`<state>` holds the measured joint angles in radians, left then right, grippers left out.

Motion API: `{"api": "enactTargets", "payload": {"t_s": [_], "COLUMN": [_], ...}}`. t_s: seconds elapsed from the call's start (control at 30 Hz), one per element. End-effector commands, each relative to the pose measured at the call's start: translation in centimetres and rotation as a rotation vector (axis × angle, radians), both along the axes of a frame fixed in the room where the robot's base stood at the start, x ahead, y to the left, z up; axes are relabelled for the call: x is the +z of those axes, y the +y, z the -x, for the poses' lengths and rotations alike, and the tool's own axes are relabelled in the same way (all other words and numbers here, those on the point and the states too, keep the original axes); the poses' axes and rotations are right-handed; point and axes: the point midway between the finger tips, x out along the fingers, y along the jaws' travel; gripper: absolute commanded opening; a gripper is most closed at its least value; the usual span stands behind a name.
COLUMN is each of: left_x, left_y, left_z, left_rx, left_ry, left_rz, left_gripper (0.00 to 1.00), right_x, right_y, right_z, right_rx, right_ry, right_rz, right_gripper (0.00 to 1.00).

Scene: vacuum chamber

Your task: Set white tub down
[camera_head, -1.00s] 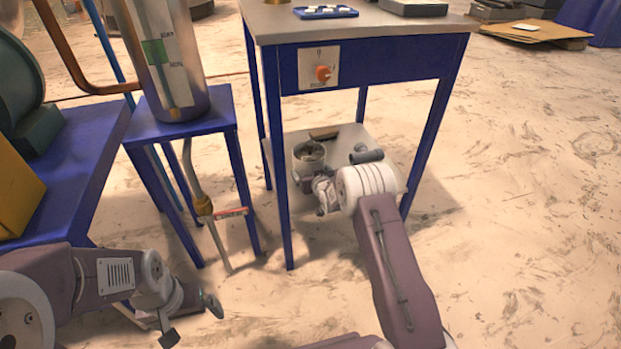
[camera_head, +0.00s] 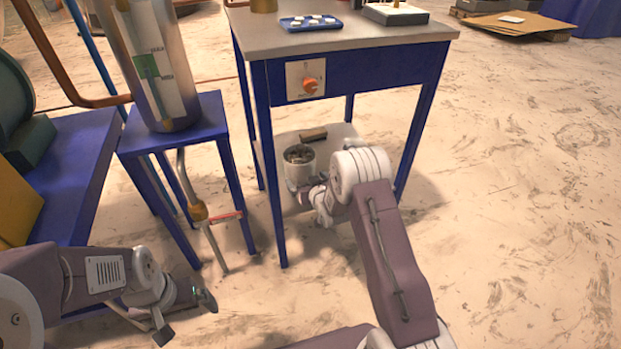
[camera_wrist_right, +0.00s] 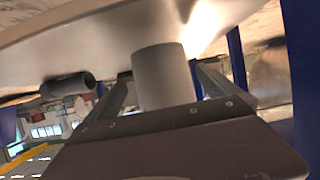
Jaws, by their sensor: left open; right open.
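The white tub (camera_head: 299,168), with dark contents, stands upright on the lower shelf (camera_head: 335,137) of the blue table. My right gripper (camera_head: 308,190) is low at the tub's front side, partly hidden by its own wrist. In the right wrist view the tub shows as a pale cylinder (camera_wrist_right: 163,78) between the two spread fingers of the right gripper (camera_wrist_right: 160,88), its end against the shelf surface (camera_wrist_right: 100,50). Any finger contact is hard to tell. My left gripper (camera_head: 186,320) is open and empty at the lower left, over the floor.
A dark grey cylinder (camera_wrist_right: 68,85) lies on the shelf in the wrist view. Blue table legs (camera_head: 270,190) flank the shelf.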

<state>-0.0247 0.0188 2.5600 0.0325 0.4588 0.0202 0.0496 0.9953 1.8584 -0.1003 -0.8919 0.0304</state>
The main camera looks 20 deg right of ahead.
Motion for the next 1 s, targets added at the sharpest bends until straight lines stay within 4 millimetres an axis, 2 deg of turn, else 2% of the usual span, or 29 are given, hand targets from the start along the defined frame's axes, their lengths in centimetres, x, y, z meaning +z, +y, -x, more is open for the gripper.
{"api": "enactTargets", "payload": {"t_s": [0.03, 0.07, 0.1, 0.13, 0.2, 0.33, 0.53, 0.63, 0.67, 0.77, 0.8, 0.9, 1.0], "left_x": [1.4, 1.7, -0.1, -1.0, -1.9, -2.5, -2.4, -2.4, -2.4, -2.4, -2.4, -2.4, -2.4], "left_y": [0.0, 0.0, 0.0, 0.0, 0.0, 0.0, 0.0, 0.0, 0.0, 0.0, 0.0, 0.0, 0.0], "left_z": [0.0, 0.0, 0.0, 0.0, 0.0, 0.0, 0.0, 0.0, 0.0, 0.0, 0.0, 0.0, 0.0], "left_rx": [0.0, 0.0, 0.0, 0.0, 0.0, 0.0, 0.0, 0.0, 0.0, 0.0, 0.0, 0.0, 0.0], "left_ry": [0.0, 0.0, -0.001, -0.001, 0.001, 0.001, 0.0, 0.0, 0.0, 0.0, 0.0, 0.0, 0.0], "left_rz": [0.0, 0.0, 0.0, 0.0, 0.0, 0.0, 0.0, 0.0, 0.0, 0.0, 0.0, 0.0, 0.0], "left_gripper": [1.0, 1.0, 1.0, 1.0, 1.0, 1.0, 1.0, 1.0, 1.0, 1.0, 1.0, 1.0, 1.0], "right_x": [1.2, 1.5, 0.6, 0.5, 0.9, 1.5, 2.0, 2.0, 1.9, 1.5, 1.4, 1.5, 1.9], "right_y": [-0.1, -0.1, -0.1, -0.2, -0.2, -0.2, -0.2, 0.0, 0.1, 0.5, 0.7, 1.2, 1.7], "right_z": [1.3, 2.0, 2.5, 2.7, 3.4, 4.4, 4.8, 6.9, 8.3, 15.2, 18.6, 26.6, 32.5], "right_rx": [-0.001, -0.001, -0.001, -0.001, -0.001, -0.001, -0.002, -0.009, -0.014, -0.032, -0.036, -0.043, -0.042], "right_ry": [0.003, 0.003, -0.001, -0.003, -0.003, -0.002, 0.01, 0.131, 0.197, 0.467, 0.576, 0.814, 0.98], "right_rz": [0.0, 0.0, 0.0, 0.001, 0.0, 0.0, 0.001, 0.007, 0.009, 0.011, 0.009, 0.002, -0.007], "right_gripper": [1.0, 1.0, 1.0, 1.0, 1.0, 1.0, 1.0, 1.0, 1.0, 1.0, 1.0, 1.0, 1.0]}}
